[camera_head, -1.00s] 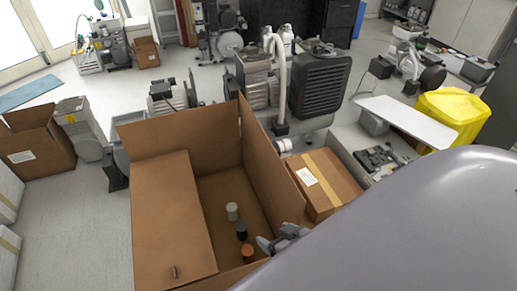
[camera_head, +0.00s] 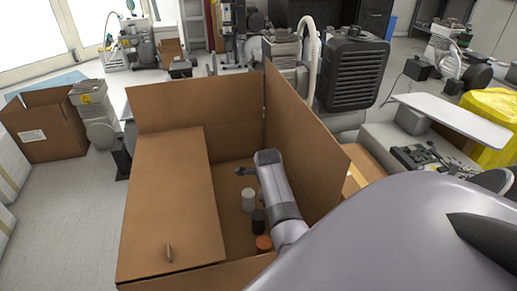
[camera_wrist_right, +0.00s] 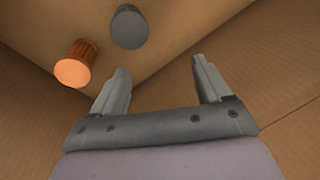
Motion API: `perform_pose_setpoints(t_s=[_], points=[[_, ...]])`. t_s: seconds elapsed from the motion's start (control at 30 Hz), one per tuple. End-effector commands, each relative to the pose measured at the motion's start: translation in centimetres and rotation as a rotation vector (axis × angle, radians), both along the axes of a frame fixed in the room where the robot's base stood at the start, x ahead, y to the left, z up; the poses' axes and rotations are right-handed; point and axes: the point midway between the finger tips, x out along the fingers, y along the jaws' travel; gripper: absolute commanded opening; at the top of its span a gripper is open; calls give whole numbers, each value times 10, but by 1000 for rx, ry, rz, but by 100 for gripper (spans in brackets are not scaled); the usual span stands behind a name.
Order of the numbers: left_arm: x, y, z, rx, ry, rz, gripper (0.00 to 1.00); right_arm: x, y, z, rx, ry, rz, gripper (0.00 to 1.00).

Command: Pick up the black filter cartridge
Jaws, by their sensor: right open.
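The black filter cartridge (camera_head: 258,220) stands on the floor of the open cardboard box (camera_head: 195,107), between a white cartridge (camera_head: 248,199) and an orange one (camera_head: 264,243). My right gripper (camera_head: 241,171) is inside the box, beyond the white cartridge in the head view. In the right wrist view the gripper (camera_wrist_right: 161,68) is open with nothing between its fingers. There the orange cartridge (camera_wrist_right: 75,64) and a dark grey one (camera_wrist_right: 128,27), which seems to be the black cartridge, lie beyond and left of the fingers. My left gripper is not in view.
The tall right wall (camera_head: 305,135) of the box stands close beside my right arm. A box flap (camera_head: 170,205) covers the left part. A black-grilled compressor (camera_head: 352,72) stands behind, and a white tabletop (camera_head: 455,120) is at the right.

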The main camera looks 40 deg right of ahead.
Motion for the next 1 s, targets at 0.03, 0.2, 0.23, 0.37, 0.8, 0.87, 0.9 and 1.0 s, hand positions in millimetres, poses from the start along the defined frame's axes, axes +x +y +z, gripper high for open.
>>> perform_pose_setpoints(t_s=[0.03,0.2,0.23,0.37,0.8,0.87,0.9,1.0], points=[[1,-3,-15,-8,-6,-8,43,7,7,-15,48,4,-78,77],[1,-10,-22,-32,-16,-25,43,15,26,-24,164,40,-279,77],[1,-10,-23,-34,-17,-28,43,16,29,-24,176,44,-302,77],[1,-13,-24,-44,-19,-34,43,18,35,-27,206,61,-358,77],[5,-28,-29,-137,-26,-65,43,18,34,-63,209,63,-367,77],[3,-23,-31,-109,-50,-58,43,18,34,-72,209,63,-366,77],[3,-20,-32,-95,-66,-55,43,18,34,-77,209,63,-366,77],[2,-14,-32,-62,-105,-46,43,18,34,-90,209,62,-365,77]])
